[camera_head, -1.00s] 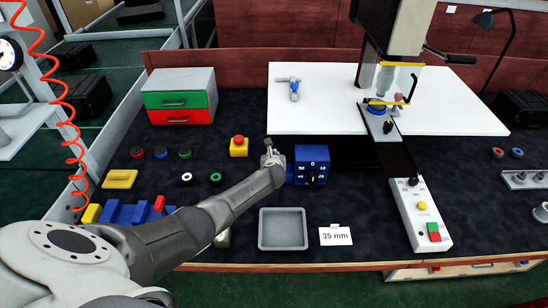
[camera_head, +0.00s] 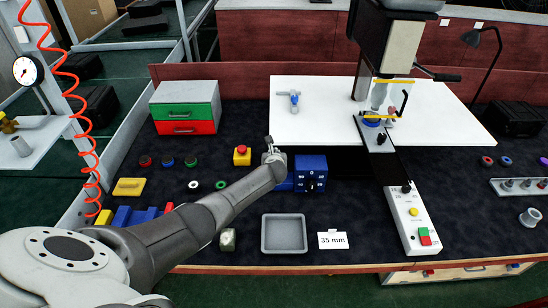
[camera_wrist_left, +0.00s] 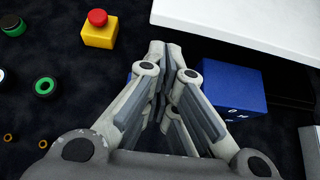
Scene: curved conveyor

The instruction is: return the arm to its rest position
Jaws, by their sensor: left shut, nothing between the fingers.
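My left arm reaches in from the lower left over the dark bench top. My left gripper (camera_head: 270,143) is above the bench, just left of a blue box with a dial (camera_head: 311,172). In the left wrist view, its fingers (camera_wrist_left: 158,50) are shut together with nothing between them. The blue box (camera_wrist_left: 232,87) shows to the right of the fingers there. My right gripper is not in view.
A yellow block with a red button (camera_head: 242,156) stands left of the gripper. A grey tray (camera_head: 284,249) and a "35 mm" card (camera_head: 333,240) lie nearer. A white board (camera_head: 315,112) and a drill-press-like machine (camera_head: 392,45) stand behind. A red-and-green drawer box (camera_head: 186,122) is at the back left.

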